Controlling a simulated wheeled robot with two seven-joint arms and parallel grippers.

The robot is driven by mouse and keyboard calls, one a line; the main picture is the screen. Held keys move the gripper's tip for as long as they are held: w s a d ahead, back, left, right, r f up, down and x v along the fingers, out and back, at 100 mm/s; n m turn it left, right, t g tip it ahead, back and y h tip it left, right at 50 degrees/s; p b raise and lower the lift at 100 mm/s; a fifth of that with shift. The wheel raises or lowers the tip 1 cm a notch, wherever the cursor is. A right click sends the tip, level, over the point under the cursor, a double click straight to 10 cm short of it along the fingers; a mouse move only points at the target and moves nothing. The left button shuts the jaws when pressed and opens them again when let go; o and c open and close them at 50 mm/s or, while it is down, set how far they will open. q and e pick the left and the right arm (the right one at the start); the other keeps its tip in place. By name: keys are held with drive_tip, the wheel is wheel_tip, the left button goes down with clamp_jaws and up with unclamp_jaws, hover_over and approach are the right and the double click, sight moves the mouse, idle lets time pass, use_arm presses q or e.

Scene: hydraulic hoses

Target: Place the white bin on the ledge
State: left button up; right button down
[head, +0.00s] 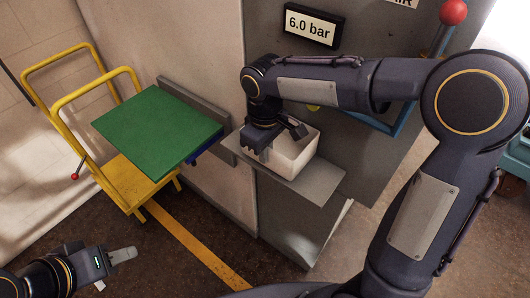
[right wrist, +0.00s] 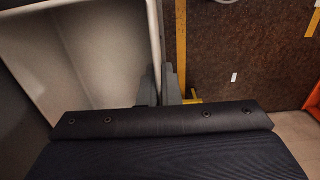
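The white bin (head: 295,153) is open-topped and looks upright, over the grey ledge (head: 322,181) that juts from the panel. Its base looks on or very close to the ledge; I cannot tell if it bears fully. My right gripper (head: 276,138) is at the bin's near left side and hides part of it. In the right wrist view the bin's pale wall (right wrist: 108,50) fills the left, and its rim runs down between the close-set fingers (right wrist: 160,90), which look shut on it. My left gripper (head: 112,270) is low at the left, fingers apart and empty.
A yellow trolley (head: 140,186) stands at the left, with a green board (head: 158,124) beside the panel. A 6.0 bar sign (head: 313,26) and a red-knobbed lever (head: 453,12) are above.

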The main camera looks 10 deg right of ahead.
drive_tip(key=shift+f, duration=0.45)
drive_tip(key=shift+f, duration=0.1)
drive_tip(key=c, duration=1.6)
unclamp_jaws()
drive_tip(key=shift+c, duration=0.2)
